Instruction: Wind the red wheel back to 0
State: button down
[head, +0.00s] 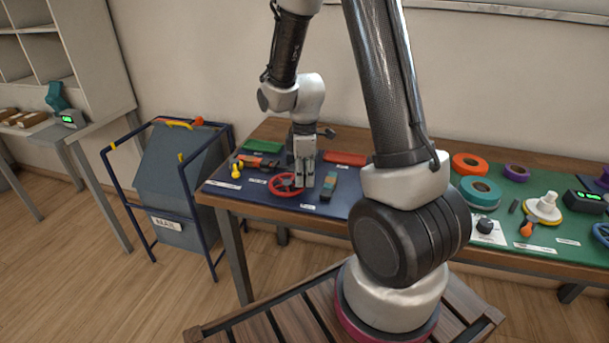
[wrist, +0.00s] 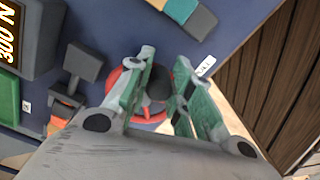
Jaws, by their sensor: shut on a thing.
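The red wheel (head: 272,182) lies near the front of the dark blue mat at the left of the workbench. My gripper (head: 304,184) points down at the wheel's right side and hides part of it. In the wrist view part of the wheel's red rim (wrist: 113,78) shows beside and behind the fingers. A dark round knob (wrist: 158,82) sits between the green-padded fingers (wrist: 165,95), and they are shut on it. I cannot read any scale or mark for the wheel's angle.
A teal and grey block (head: 328,184) lies close to the right of my gripper. A yellow piece (head: 236,171) stands left of the wheel. The table's front edge is close to the wheel.

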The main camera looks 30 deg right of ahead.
aim_at(282, 193)
dwell(0.4)
jog(key=shift+w+d, duration=0.4)
jog(key=shift+w, duration=0.25)
jog(key=w, duration=0.4)
jog(key=shift+w+a, duration=0.4)
jog(key=a, duration=0.1)
jog(key=w+a, duration=0.1)
jog(key=a, duration=0.1)
jog(key=shift+w+a, duration=0.4)
jog(key=a, duration=0.1)
jog(key=s+a, duration=0.2)
jog(key=shift+a, duration=0.4)
jog(key=s, duration=0.4)
jog(key=shift+s+a, duration=0.25)
jog(key=shift+s, duration=0.15)
jog(key=shift+s+d, duration=0.45)
jog(key=shift+s, duration=0.25)
